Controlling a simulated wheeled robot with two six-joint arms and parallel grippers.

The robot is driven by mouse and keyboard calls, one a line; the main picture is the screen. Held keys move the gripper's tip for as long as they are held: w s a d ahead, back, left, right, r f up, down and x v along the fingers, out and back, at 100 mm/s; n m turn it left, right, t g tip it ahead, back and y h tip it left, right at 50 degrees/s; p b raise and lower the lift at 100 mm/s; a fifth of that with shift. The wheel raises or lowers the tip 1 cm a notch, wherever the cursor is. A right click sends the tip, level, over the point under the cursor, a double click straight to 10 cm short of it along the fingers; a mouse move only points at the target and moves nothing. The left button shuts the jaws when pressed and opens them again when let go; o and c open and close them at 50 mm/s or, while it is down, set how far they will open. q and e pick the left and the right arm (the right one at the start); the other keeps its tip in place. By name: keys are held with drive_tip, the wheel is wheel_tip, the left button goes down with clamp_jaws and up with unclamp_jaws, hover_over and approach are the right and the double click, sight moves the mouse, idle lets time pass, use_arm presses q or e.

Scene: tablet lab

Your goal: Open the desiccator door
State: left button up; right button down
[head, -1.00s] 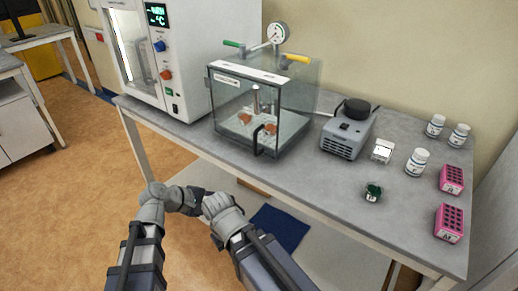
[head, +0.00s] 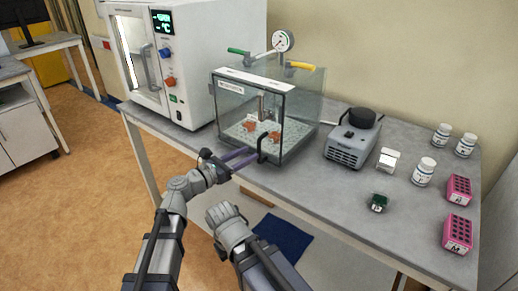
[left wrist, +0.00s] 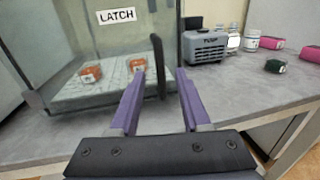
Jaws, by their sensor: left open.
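The desiccator (head: 262,112) is a clear glass box on the bench, with a gauge on top and small orange-brown items inside. Its front door (head: 243,104) looks shut. A black upright handle (head: 262,147) sits at the door's right side; it also shows in the left wrist view (left wrist: 157,68). My left gripper (head: 247,157) is open, with purple fingers just in front of the handle. In the left wrist view, the handle appears between the fingertips of the left gripper (left wrist: 160,74); contact cannot be told. My right arm is low in the head view, its fingers unseen.
A white oven (head: 185,65) stands left of the desiccator. A grey pump (head: 350,143) stands to its right. White bottles (head: 424,171), pink racks (head: 457,234) and a small green item (head: 379,202) are farther right. The bench front edge is clear.

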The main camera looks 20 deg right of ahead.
sight(259, 160)
use_arm(q)
drive_tip(key=shift+x, duration=2.8)
clamp_jaws()
